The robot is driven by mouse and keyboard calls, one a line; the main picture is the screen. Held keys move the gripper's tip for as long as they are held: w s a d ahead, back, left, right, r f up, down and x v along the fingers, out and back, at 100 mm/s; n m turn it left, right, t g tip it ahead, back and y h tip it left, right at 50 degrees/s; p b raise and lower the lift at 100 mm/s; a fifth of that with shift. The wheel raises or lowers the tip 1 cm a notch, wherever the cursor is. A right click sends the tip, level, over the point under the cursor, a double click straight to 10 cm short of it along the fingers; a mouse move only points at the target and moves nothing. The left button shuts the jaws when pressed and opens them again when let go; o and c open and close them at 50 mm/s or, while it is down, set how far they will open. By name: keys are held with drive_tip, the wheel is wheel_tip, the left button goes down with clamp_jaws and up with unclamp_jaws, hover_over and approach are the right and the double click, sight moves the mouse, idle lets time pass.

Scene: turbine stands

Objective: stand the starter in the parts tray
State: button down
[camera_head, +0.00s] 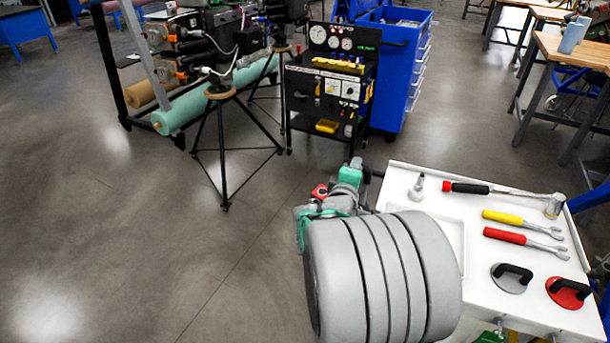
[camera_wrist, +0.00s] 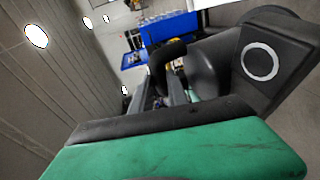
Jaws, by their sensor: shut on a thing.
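My gripper (camera_head: 322,210), with green and grey parts, is at the left edge of the white bench top, partly hidden behind my thick grey arm. It is shut on the starter, apparently the small grey body (camera_head: 346,189) beside the green parts; its outline is hard to separate from the gripper. In the wrist view a dark grey rounded body (camera_wrist: 208,72), probably the starter, lies beyond the green housing. The fingertips are not clear there. The parts tray (camera_head: 463,248) seems to be the shallow white recess on the bench, largely covered by my arm.
A black gauge cart (camera_head: 328,90) stands behind.

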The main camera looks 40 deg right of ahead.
drive_tip(key=s+d+r+m+g+h+p, duration=0.1)
drive_tip(key=s+d+r+m+g, duration=0.35)
drive_tip(key=s, duration=0.45)
drive_tip(key=s+d+r+m+g+h, duration=0.1)
drive_tip(key=s+d+m+g, duration=0.3)
drive_tip(key=s+d, duration=0.45)
wheel_tip(320, 180, down, 9)
drive_tip(key=s+b, duration=0.1)
drive_tip(key=b, duration=0.5)
drive_tip(key=shift+r+n+g, duration=0.2)
drive_tip(key=shift+n+g, duration=0.25)
drive_tip(key=shift+f, duration=0.2)
drive_tip(key=c, duration=1.2)
unclamp_jaws()
drive_tip(key=shift+a+f, duration=0.1)
drive_tip(key=shift+c, duration=0.2)
drive_tip(key=shift+o, duration=0.7)
drive_tip(key=shift+a+f, duration=0.1)
drive_tip(key=shift+f, duration=0.2)
drive_tip(key=shift+o, duration=0.2)
drive_tip(key=shift+r, duration=0.1)
